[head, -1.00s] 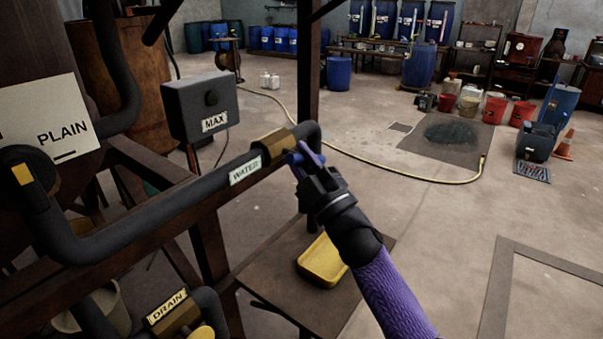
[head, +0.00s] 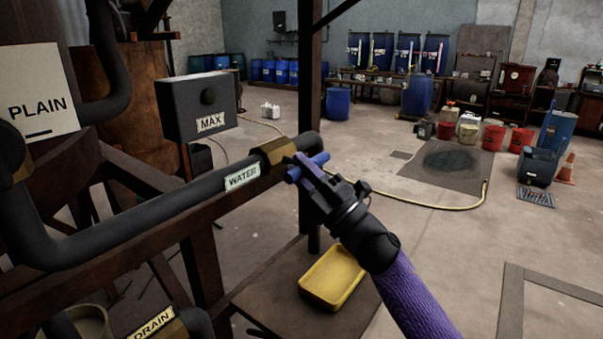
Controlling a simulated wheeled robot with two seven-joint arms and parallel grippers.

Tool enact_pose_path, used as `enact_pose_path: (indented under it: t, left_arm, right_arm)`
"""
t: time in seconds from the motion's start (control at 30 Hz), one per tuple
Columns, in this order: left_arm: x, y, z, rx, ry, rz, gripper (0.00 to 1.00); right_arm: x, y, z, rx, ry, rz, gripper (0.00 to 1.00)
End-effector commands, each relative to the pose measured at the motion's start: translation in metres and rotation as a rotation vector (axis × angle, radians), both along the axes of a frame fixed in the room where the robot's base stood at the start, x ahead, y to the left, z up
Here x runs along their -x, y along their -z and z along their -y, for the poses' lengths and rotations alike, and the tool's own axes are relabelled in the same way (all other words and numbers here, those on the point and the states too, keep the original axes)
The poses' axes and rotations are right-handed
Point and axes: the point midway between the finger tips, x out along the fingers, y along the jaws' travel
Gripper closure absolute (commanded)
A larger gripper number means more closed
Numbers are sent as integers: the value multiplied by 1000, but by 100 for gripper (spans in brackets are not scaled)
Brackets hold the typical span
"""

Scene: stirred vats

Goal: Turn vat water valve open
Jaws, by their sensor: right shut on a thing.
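The water valve is a brass body (head: 277,150) on a thick dark pipe, beside a white WATER label (head: 242,177). Its blue handle (head: 317,159) sticks out from the valve towards my right gripper. My right gripper (head: 303,168), on the purple-sleeved arm, is shut on the blue handle, and its fingers hide part of it. The handle lies slanted across the fingers. My left gripper is not in view.
A grey box marked MAX (head: 199,107) stands behind the pipe. A yellow tray (head: 333,277) sits on a low platform below. A DRAIN label (head: 152,323) is at the lower left. Open floor lies to the right, with a yellow hose (head: 440,207) across it.

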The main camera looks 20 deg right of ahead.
Motion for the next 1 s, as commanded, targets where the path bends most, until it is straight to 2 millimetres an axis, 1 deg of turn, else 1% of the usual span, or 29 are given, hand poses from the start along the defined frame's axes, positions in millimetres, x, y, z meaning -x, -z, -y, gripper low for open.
enact_pose_path:
  t: [0.27, 0.3, 0.37, 0.4, 0.43, 0.47, 0.77, 0.87, 1.0]
  left_arm:
    - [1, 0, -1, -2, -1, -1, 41]
    - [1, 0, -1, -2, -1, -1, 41]
    - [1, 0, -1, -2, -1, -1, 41]
    - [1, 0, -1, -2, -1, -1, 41]
    - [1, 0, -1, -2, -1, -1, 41]
    - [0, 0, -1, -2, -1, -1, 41]
    - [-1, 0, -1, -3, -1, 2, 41]
    - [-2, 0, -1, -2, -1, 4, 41]
    - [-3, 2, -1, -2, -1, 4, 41]
  right_arm:
    - [0, 1, 0, 4, 0, -1, 100]
    - [0, 1, 0, 3, 0, -2, 70]
    - [0, 1, 0, 3, 0, -2, 57]
    - [0, 1, 0, 2, 0, -1, 49]
    - [0, 1, 0, 2, 0, -1, 43]
    - [0, 1, 0, 2, 0, -1, 39]
    - [1, 2, 1, 1, 0, -2, 39]
    - [9, 10, 7, 1, 0, -3, 39]
    - [29, 28, 24, 1, 1, -6, 39]
